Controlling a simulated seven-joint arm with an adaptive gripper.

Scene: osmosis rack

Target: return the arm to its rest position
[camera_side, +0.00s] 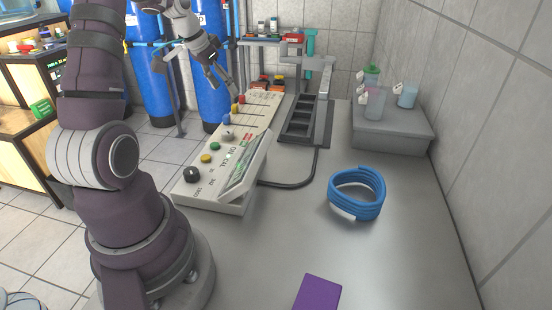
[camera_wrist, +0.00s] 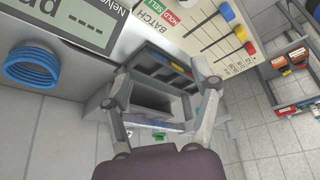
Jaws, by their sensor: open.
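My gripper (camera_side: 222,75) is in the upper middle of the side view, in the air above the far part of the control panel (camera_side: 196,193). Its fingers point down and to the right. In the wrist view my gripper (camera_wrist: 163,88) shows two spread fingers with nothing between them. Behind them lies the dark rack tray (camera_wrist: 155,106) with its compartments. The panel, with its coloured knobs and sliders, shows at the upper right of the wrist view.
A coiled blue hose (camera_side: 357,193) and a purple block (camera_side: 317,293) lie on the grey table (camera_side: 400,250). Beakers stand on a grey platform (camera_side: 392,135) at the right wall. Blue tanks (camera_side: 151,85) stand behind. The air around my gripper looks mostly free.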

